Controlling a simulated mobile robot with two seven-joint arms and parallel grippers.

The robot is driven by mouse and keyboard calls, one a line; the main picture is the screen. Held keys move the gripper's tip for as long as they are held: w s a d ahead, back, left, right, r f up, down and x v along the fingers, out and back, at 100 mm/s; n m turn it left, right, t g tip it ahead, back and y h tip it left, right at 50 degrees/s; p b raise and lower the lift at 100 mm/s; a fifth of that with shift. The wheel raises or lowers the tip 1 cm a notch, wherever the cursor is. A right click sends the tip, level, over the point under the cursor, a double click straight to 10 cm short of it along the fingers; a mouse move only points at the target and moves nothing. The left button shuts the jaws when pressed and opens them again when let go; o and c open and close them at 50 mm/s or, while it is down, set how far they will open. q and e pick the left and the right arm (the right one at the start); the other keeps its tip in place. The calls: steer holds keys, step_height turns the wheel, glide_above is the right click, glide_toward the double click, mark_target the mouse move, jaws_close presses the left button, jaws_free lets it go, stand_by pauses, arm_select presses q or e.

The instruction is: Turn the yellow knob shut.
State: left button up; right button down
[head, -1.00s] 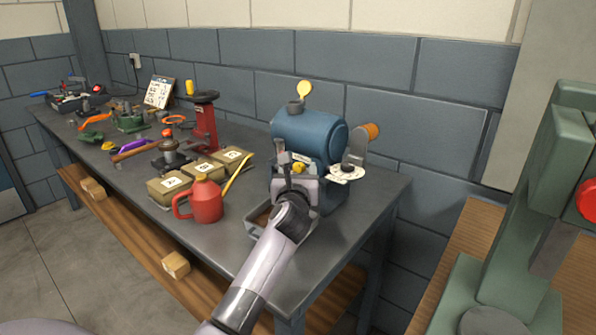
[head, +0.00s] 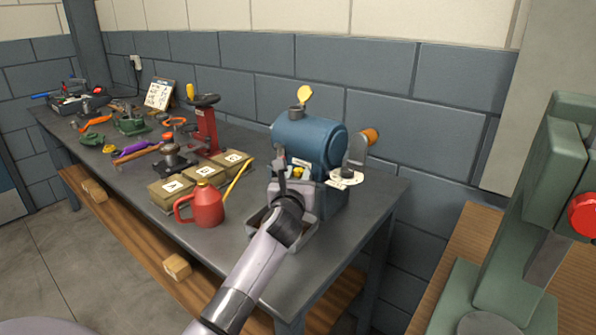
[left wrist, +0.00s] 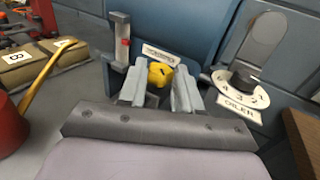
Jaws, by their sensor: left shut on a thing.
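The yellow knob (left wrist: 160,74) sits low on the front of the blue casing (head: 312,139), below a small label plate (left wrist: 161,53). In the left wrist view my left gripper (left wrist: 161,92) has its two pale fingers on either side of the knob, shut on it. In the head view the knob (head: 297,172) shows just above my left gripper (head: 290,182), partly hidden by it. A sight gauge with a red mark (left wrist: 124,43) stands left of the knob. My right gripper is not in view.
Right of the knob is a white numbered dial (left wrist: 242,90) marked OILER with a black knob. A red oil can (head: 202,204) and labelled boxes (head: 202,175) stand to the left. A tray (head: 258,216) lies under my gripper. A green machine (head: 520,220) stands at right.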

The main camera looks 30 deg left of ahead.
arm_select(q)
steer(key=shift+s+a+r+m+t+h+p, duration=0.1)
steer(key=shift+a+r+m+t+h+p, duration=0.15)
steer(key=shift+m+h+p, duration=0.5)
steer(key=shift+a+f+m+t+h+p, duration=0.15)
steer(key=shift+m+t+h+p, duration=0.3)
steer(key=shift+h, duration=0.6)
steer(key=m+h, duration=0.1)
steer(key=h, duration=0.1)
steer(key=m+h, duration=0.1)
steer(key=h, duration=0.1)
steer(key=shift+a+f+m, duration=0.15)
steer(key=shift+a+m, duration=0.1)
steer(key=shift+m, duration=0.05)
steer(key=shift+a+m+h, duration=0.15)
steer(key=shift+m+h, duration=0.65)
steer(key=shift+h, duration=0.45)
steer(key=shift+a+m+h, duration=0.1)
steer(key=shift+m+h, duration=0.7)
steer(key=shift+h, duration=0.45)
steer(key=shift+g+h, duration=0.3)
steer(key=o, duration=1)
steer(key=shift+o, duration=0.2)
steer(key=shift+s, duration=0.1)
